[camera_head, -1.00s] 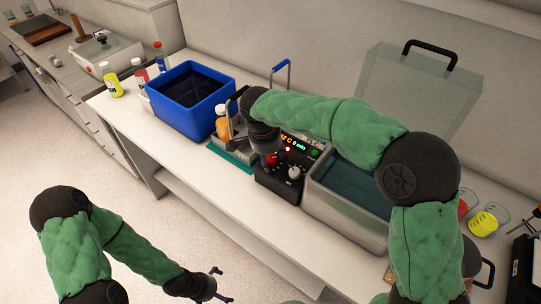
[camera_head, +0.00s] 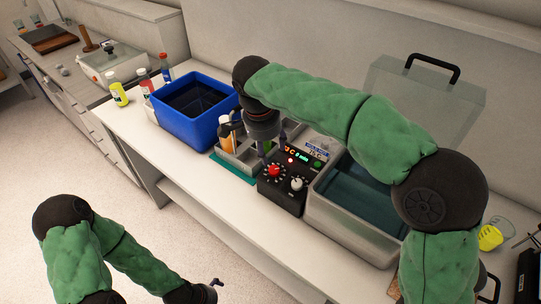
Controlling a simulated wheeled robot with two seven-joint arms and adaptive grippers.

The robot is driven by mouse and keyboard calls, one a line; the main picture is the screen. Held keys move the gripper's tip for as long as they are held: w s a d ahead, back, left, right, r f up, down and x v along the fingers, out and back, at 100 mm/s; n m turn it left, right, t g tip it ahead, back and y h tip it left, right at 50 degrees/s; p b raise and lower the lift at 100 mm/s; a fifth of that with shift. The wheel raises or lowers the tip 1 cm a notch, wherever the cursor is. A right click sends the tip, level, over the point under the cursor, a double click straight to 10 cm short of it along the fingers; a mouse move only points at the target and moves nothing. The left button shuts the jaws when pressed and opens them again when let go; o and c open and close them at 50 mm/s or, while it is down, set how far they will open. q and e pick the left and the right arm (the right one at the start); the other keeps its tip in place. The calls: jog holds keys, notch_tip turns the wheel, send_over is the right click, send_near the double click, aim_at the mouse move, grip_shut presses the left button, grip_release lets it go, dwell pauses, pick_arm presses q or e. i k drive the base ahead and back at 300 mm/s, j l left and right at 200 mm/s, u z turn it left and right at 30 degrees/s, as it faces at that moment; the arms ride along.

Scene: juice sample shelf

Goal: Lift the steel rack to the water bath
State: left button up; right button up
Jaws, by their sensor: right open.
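My right gripper (camera_head: 272,149) points down over the rack's right side, open. My right forearm and wrist hide the rack's far part and its handles, and contact with the rack cannot be told.
A blue bin (camera_head: 190,128) with dark contents stands left of the rack. Yellow, red-labelled and other bottles (camera_head: 118,90) stand beyond it. The bath's clear raised lid (camera_head: 425,98) with a black handle stands behind the tank. A yellow item (camera_head: 489,238) lies at the right.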

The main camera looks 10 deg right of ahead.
aim_at(245, 158)
jog(key=k, duration=1)
